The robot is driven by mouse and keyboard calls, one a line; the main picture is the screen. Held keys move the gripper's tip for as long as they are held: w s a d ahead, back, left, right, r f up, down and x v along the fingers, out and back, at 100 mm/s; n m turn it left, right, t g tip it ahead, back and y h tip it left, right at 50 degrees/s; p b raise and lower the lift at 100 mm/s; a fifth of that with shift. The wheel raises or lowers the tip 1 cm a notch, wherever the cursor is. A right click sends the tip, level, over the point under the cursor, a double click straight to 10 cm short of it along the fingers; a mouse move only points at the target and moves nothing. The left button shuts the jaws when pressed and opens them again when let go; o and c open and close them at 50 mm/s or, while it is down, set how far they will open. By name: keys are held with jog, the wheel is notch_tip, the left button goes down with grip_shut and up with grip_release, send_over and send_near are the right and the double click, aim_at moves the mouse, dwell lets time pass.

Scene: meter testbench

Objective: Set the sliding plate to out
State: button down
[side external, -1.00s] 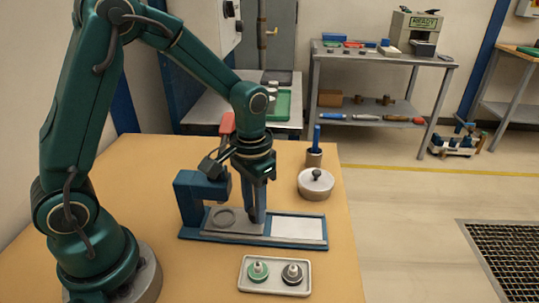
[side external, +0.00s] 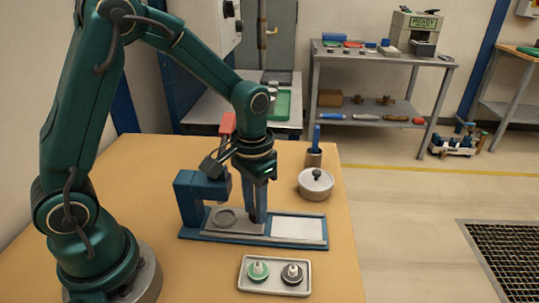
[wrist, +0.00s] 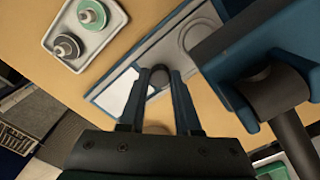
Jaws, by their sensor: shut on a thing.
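The sliding plate (side external: 219,229) is grey with a round recess and lies in a blue-framed base (side external: 190,236). It sits at the left of the base, partly under a blue overhanging block (side external: 199,186). A white panel (side external: 298,229) fills the base's right part. My gripper (side external: 254,220) points down at the plate's right end. In the wrist view my gripper (wrist: 160,73) is shut on the plate's dark round knob (wrist: 161,76). The plate (wrist: 188,48) and white panel (wrist: 115,92) also show there. The block hides part of the plate.
A grey tray (side external: 246,284) with a green and a black knobbed piece stands in front of the base. A lidded round pot (side external: 316,186) and a brown cup (side external: 313,157) with a blue item stand behind right. Bare tabletop (side external: 337,250) lies right of the base.

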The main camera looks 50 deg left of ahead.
jog(key=w+d, duration=0.7)
jog(key=shift+w, duration=0.1)
jog(key=c, duration=0.6)
grip_release()
notch_tip(320, 180, up, 5)
jog(key=shift+r, duration=0.15)
